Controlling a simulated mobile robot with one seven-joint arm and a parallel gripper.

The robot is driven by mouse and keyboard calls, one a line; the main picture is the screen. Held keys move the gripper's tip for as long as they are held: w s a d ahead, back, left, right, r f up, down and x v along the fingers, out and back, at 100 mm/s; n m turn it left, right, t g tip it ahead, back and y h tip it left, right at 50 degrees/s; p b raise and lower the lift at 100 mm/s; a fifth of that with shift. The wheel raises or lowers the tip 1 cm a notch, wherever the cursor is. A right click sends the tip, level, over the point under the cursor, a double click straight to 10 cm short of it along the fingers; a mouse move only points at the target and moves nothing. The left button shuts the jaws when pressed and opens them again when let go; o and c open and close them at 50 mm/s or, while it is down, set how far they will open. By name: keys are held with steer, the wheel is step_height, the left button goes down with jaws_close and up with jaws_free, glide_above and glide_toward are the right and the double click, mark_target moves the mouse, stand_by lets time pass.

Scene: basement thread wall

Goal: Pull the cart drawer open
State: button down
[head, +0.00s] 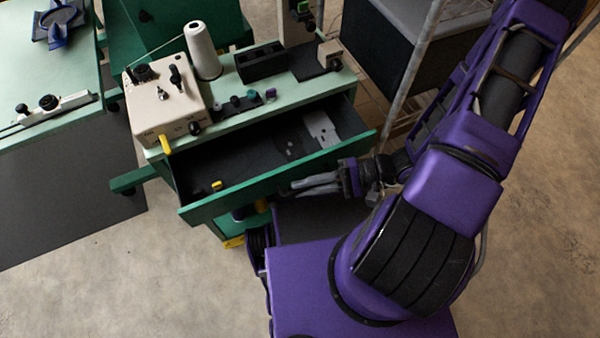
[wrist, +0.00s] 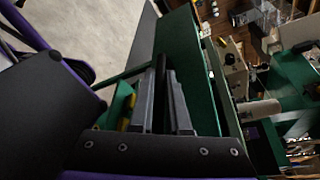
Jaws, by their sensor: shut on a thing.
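The green cart (head: 235,117) stands left of my arm, and its top drawer (head: 235,193) is pulled well out, with its dark inside showing. My gripper (head: 288,188) is at the middle of the drawer front, shut on its handle; the fingers hide the handle itself. In the wrist view, the two grey fingers of my gripper (wrist: 162,72) lie close together against the green drawer front (wrist: 203,75).
A cream machine (head: 163,108), a white thread cone (head: 203,52) and a black box (head: 261,62) stand on the cart top. Flat grey pieces (head: 320,128) and a small yellow item (head: 217,186) lie in the drawer. A pale green table (head: 50,85) is at left. Floor is clear at lower left.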

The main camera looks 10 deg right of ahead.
steer(key=c, duration=0.9)
jaws_free()
steer(key=p+v, duration=0.1)
steer(key=v, duration=1.6)
steer(key=shift+d+r, duration=0.2)
